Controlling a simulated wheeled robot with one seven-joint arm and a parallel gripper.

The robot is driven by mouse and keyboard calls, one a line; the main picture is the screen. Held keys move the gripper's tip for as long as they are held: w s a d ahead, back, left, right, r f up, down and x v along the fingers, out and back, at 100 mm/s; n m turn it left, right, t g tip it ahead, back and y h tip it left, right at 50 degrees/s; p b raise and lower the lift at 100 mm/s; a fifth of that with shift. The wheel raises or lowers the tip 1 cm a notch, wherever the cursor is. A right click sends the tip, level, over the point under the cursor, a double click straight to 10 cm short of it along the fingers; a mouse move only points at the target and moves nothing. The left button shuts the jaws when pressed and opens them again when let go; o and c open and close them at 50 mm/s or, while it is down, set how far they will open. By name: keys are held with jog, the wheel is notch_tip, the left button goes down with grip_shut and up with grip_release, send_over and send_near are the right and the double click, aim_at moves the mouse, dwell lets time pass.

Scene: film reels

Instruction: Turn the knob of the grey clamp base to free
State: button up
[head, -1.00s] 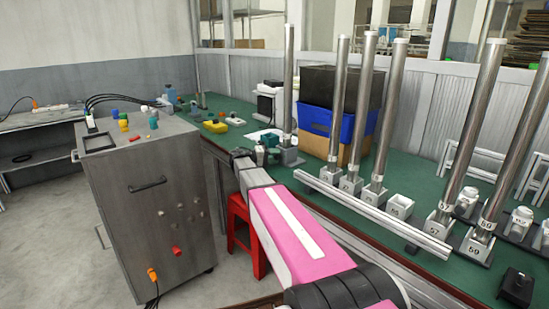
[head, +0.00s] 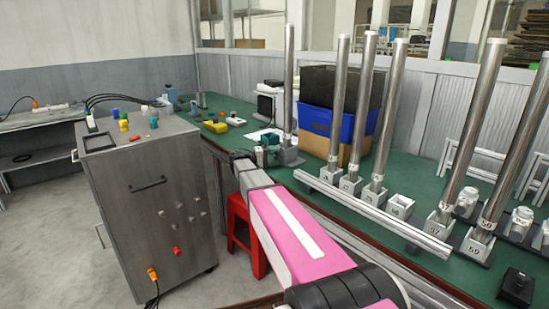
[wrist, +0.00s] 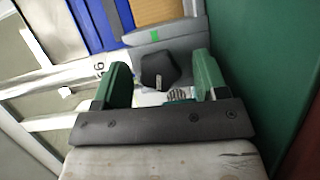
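The grey clamp base (head: 289,156) stands on the green bench under an upright steel tube, just past the end of my arm. In the wrist view the grey clamp base (wrist: 180,32) carries a bright green mark. Its dark, many-sided knob (wrist: 158,71) lies between the two green fingers of my gripper (wrist: 160,66). The fingers are apart, with a visible gap on each side of the knob. My gripper (head: 264,154) looks small in the head view, beside the base, and my arm hides part of the area below it.
Several numbered grey bases with steel tubes (head: 337,100) stand to the right behind a pale rail (head: 370,215). A blue crate (head: 315,119) is behind the clamp base. A grey cabinet (head: 150,215) and a red stool (head: 240,230) stand left of my arm.

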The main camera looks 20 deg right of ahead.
jog(key=shift+a, duration=0.1)
jog(key=a, duration=1)
jog(key=shift+a, duration=0.3)
jog(key=shift+r, duration=0.15)
jog(key=d+m+y, duration=0.1)
jog(key=d+m, duration=0.1)
jog(key=d, duration=0.1)
jog(key=d+m+t+y, duration=0.1)
jog(key=d+m, duration=0.1)
jog(key=d, duration=0.2)
jog(key=d+m+y, duration=0.1)
jog(key=d+m, duration=0.2)
jog(key=shift+d+t, duration=0.4)
jog(key=c, duration=0.9)
